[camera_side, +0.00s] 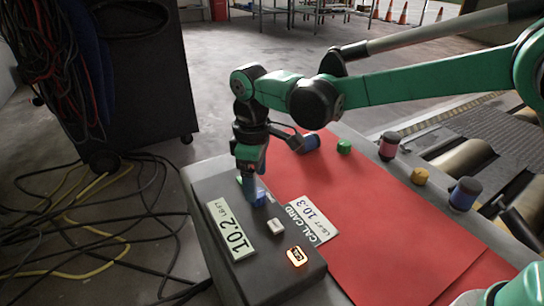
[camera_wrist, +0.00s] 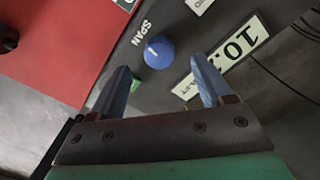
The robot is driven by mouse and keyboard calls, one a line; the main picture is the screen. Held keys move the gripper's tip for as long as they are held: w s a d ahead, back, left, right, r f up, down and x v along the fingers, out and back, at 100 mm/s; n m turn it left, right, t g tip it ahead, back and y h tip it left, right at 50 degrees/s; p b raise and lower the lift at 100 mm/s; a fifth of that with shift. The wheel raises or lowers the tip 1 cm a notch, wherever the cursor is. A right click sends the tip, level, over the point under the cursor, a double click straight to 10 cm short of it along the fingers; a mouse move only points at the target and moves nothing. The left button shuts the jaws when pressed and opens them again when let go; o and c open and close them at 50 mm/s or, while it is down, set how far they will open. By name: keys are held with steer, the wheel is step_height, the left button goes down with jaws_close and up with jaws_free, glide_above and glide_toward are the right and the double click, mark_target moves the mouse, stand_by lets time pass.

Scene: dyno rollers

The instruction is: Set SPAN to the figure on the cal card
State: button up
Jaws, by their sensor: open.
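The grey control box (camera_side: 212,190) has a display (camera_side: 232,228) reading 10.2 LB·FT. The cal card (camera_side: 311,219) lies beside the box on the red mat and reads 10.3 LB·FT. A blue knob (camera_side: 259,197) sits on the box top; in the wrist view the knob (camera_wrist: 158,52) is beside the word SPAN and carries a pale mark. My gripper (camera_wrist: 161,88) is open, its two fingers apart and empty, with the knob just beyond the gap between the tips. In the side view my gripper (camera_side: 252,178) points down at the knob and partly hides it.
The box also has a pale button (camera_side: 276,227), an orange-lit button (camera_side: 296,257) and a small green part (camera_wrist: 137,85). Several small coloured items, including a green one (camera_side: 344,146) and a yellow one (camera_side: 419,176), stand at the back and right of the red mat (camera_side: 365,220).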

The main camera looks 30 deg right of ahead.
steer(key=shift+f, duration=1.75)
jaws_close()
steer(key=shift+m, duration=1)
jaws_free()
steer(key=shift+r, duration=2.85)
